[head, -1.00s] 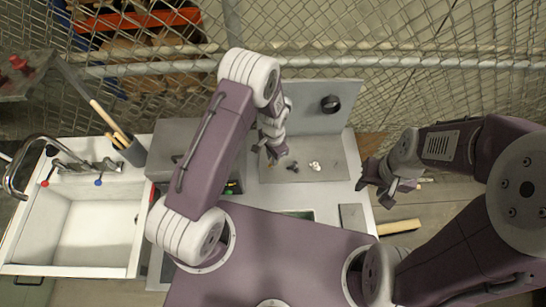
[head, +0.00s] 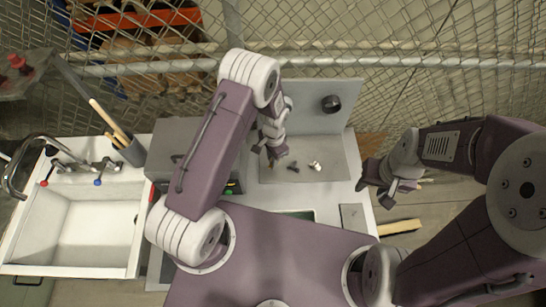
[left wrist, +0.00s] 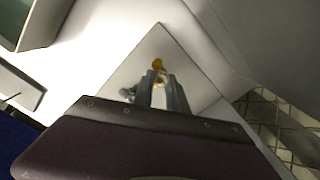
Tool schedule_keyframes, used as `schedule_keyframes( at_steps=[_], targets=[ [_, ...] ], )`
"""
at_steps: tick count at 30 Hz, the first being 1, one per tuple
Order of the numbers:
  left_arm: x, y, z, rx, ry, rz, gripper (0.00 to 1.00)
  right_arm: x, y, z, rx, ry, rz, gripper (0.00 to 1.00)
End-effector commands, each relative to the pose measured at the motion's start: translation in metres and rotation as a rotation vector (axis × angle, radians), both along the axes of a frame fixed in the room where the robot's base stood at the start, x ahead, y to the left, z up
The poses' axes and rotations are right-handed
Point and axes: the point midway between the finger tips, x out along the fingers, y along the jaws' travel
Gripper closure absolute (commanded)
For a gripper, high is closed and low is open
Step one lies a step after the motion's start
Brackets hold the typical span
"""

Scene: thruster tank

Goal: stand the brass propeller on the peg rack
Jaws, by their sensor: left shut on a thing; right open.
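My left gripper (head: 274,160) is over the left part of a grey plate (head: 330,175) on the bench. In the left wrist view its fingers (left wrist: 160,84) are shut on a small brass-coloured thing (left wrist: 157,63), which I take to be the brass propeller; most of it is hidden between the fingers. A small dark piece (head: 292,166) and a small pale piece (head: 315,166) stand or lie on the plate to the right. I cannot tell which part is the peg rack. My right gripper (head: 377,187) is open and empty, right of the bench.
A grey upright panel with a dark round fitting (head: 331,104) rises behind the plate. A white sink (head: 95,235) and a pot of tools (head: 130,152) are at the left. A wire fence (head: 420,70) runs behind. The plate's right part is clear.

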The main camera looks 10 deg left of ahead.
Motion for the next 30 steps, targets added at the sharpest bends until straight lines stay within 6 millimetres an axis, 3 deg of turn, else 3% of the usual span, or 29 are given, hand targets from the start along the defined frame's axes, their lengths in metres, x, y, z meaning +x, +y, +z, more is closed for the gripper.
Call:
schedule_keyframes(
  at_steps=[30],
  targets=[
    [0.000,0.000,-0.016,0.000,0.000,0.000,1.00,0.000,0.000,-0.013,0.000,0.000,0.000,0.57]
  ],
)
